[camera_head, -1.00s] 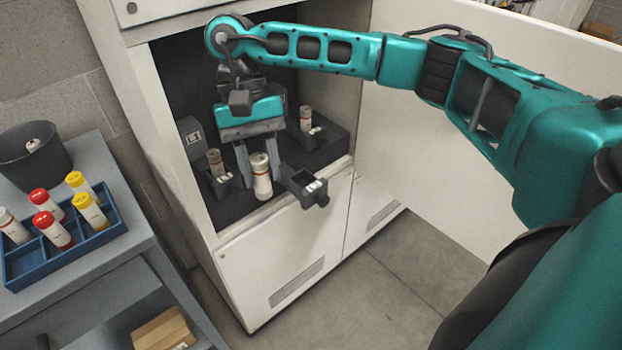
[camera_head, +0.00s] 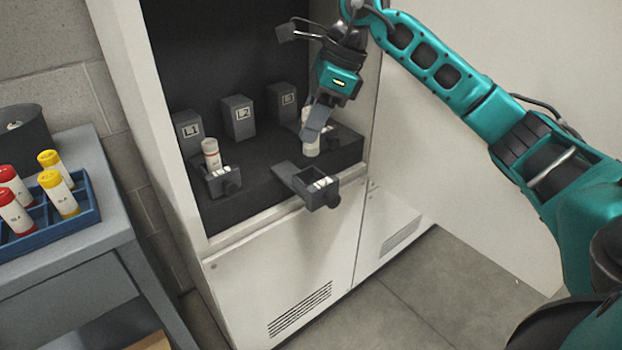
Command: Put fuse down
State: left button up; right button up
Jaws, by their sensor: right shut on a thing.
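My right gripper (camera_head: 316,132) is shut on a white fuse (camera_head: 311,149) and holds it upright inside the cabinet, at its right side, in front of the L3 block (camera_head: 283,100). The gripper partly hides the fuse and what is behind it. The middle holder (camera_head: 318,188) sticks out past the shelf's front edge and has no fuse standing in it. A fuse with a brownish cap (camera_head: 211,155) stands in the left holder (camera_head: 222,181), in front of the L1 block (camera_head: 188,132). My left gripper is not in view.
A blue rack (camera_head: 85,213) with red-capped and yellow-capped fuses stands on the grey bench (camera_head: 118,225) at left, beside a dark bin (camera_head: 20,130). The L2 block (camera_head: 238,117) is at the shelf's back. The open cabinet door (camera_head: 480,60) stands at right.

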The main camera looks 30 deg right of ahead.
aim_at(315, 153)
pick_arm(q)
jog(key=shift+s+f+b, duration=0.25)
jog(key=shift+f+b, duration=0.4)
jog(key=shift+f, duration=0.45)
pick_arm(e)
notch_tip(315, 153, down, 8)
jog(key=shift+r, duration=0.15)
jog(key=o, duration=0.8)
jog(key=shift+f, duration=0.2)
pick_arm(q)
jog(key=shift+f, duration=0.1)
pick_arm(e)
jog(key=shift+r, duration=0.1)
